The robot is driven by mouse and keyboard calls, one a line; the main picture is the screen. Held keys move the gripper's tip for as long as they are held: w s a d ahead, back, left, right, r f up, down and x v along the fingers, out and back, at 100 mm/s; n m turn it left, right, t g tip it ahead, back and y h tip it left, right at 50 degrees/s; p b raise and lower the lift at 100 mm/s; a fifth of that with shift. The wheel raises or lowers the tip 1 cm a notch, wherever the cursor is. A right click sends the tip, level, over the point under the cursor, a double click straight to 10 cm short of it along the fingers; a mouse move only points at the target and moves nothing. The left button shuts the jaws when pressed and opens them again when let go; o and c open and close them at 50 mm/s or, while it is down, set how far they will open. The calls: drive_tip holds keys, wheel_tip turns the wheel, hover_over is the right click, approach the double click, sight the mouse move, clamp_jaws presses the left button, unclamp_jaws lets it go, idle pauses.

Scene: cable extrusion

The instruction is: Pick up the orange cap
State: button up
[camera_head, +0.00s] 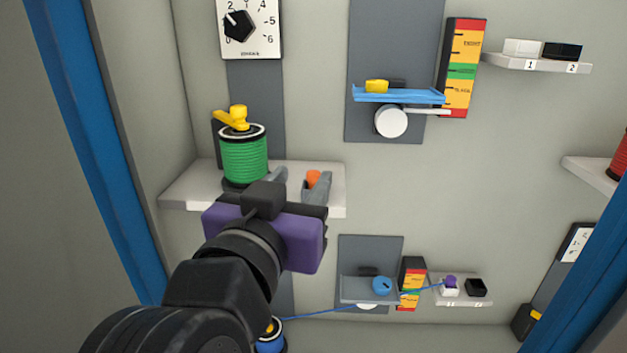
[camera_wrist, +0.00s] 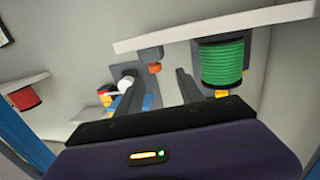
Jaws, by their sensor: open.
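The orange cap (camera_head: 313,177) shows at the white shelf (camera_head: 178,192), partly hidden behind one grey finger in the head view. In the wrist view, which looks turned over, the orange cap (camera_wrist: 155,68) sits on a small dark holder at the shelf (camera_wrist: 125,45). My gripper (camera_head: 299,177) is open and empty, with its fingers near the shelf. In the wrist view the cap appears in the gap between the fingertips of my gripper (camera_wrist: 155,75). I cannot tell how far past the tips it is.
A green spool (camera_head: 245,160) with a yellow piece on top (camera_head: 236,117) stands left of the cap on the same shelf. Blue posts (camera_head: 110,150) flank the workspace. A blue tray (camera_head: 398,95) is on the wall at upper right. A lower station (camera_head: 370,290) has a blue cable.

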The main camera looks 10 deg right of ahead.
sight(315, 170)
drive_tip(key=shift+d+f+p+x, duration=0.15)
drive_tip(key=shift+p+x, duration=0.4)
drive_tip(key=shift+x, duration=0.75)
drive_tip(key=shift+f+p+x, duration=0.1)
drive_tip(key=shift+p+x, duration=0.4)
drive_tip(key=shift+x, duration=0.8)
drive_tip(key=shift+d+f+p+x, duration=0.15)
drive_tip(key=shift+p+x, duration=0.4)
drive_tip(key=shift+x, duration=0.75)
drive_tip(key=shift+s, duration=0.1)
drive_tip(key=shift+c, duration=0.5)
clamp_jaws()
